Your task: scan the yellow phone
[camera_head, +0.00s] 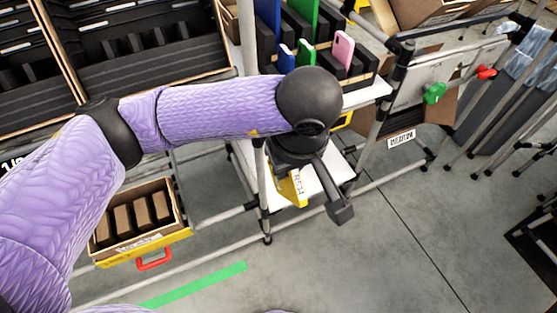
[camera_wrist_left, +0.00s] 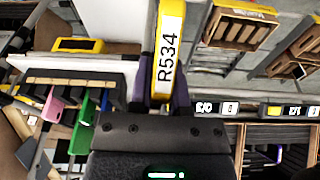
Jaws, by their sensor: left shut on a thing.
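My left gripper (camera_head: 299,172) reaches out beside the white shelf rack and is shut on the yellow phone (camera_head: 291,187). In the left wrist view the yellow phone (camera_wrist_left: 170,45) stands out between the two fingers, its white label "R534" facing the camera. My right gripper is not in view.
A pink phone (camera_head: 342,50), with green and blue ones, stands in a black holder on the white shelf. A yellow bin with brown dividers (camera_head: 143,248) hangs lower left. Grey tubing (camera_head: 364,155) frames the rack.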

